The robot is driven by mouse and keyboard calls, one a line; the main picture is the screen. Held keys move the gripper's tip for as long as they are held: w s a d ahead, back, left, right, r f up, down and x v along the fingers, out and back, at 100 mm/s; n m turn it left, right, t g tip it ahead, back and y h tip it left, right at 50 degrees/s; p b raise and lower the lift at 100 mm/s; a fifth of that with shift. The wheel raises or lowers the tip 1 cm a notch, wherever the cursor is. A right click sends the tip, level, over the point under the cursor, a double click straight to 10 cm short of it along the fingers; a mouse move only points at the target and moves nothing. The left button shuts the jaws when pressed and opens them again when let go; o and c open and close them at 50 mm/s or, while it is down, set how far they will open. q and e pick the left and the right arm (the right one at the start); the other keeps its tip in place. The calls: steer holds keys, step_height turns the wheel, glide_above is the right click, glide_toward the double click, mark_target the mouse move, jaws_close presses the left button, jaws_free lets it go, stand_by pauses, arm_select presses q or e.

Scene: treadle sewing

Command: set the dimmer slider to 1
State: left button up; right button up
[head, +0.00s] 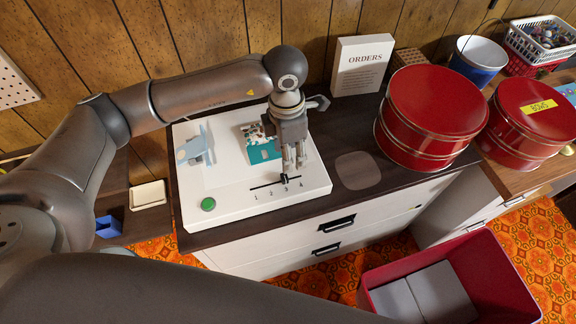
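The dimmer slider is a dark track (268,184) on the white panel (235,210), with the numbers 1 to 4 along its front side. Its small dark knob (285,178) stands near the 3. My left gripper (295,165) points down over the panel, its fingertips just behind the knob in the picture. A narrow gap shows between the fingers and nothing is seen in it. I cannot tell whether a finger touches the knob. My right gripper is not in view.
The panel also carries a green button (208,204), a light-blue piece (195,147) and a teal picture card (264,151). An ORDERS sign (361,66) stands behind, red tins (430,115) to the right. A pink bin (455,275) is at the lower right.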

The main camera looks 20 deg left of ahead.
mark_target(286, 176)
arm_select(q)
steer(key=shift+y, duration=0.3)
steer(key=f+p, duration=0.1)
steer(key=f, duration=0.6)
steer(key=a+f+p, duration=0.1)
steer(key=f, duration=0.2)
steer(key=shift+w+f+p, duration=0.1)
steer(key=shift+f+p, duration=0.2)
steer(key=shift+p, duration=0.05)
steer(key=shift+c, duration=0.3)
jaws_close()
